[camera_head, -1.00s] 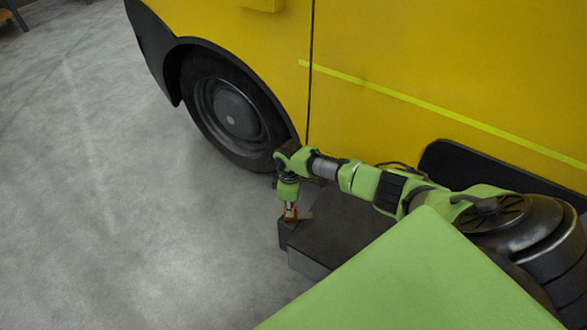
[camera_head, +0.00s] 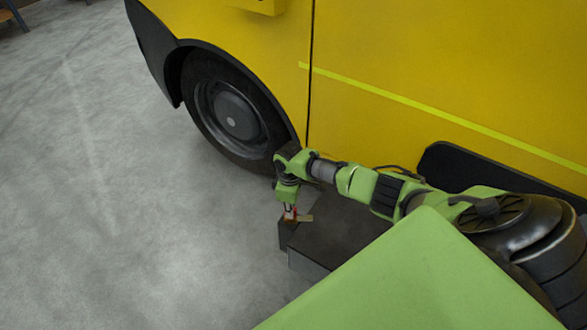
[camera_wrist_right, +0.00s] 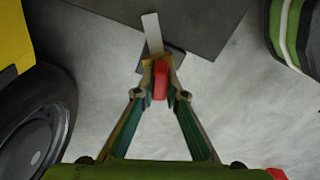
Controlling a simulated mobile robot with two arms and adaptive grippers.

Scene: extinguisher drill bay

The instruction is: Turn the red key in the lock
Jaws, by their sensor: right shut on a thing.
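My right gripper (camera_head: 290,216) points down at the near-left end of a dark block. It is shut on the red key (camera_wrist_right: 160,80), which stands between its fingertips in the right wrist view. The key's red also shows, very small, in the head view (camera_head: 287,214). A brass-coloured piece lies right at the fingertips, and a pale flat strip (camera_wrist_right: 152,34) sticks out beyond it. Whether the key sits in a lock is hidden by the fingers. My left gripper is not in view.
The dark block (camera_head: 345,234) stands on the grey floor beside a yellow vehicle (camera_head: 410,50). The vehicle's black wheel (camera_head: 232,112) is close behind my right wrist.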

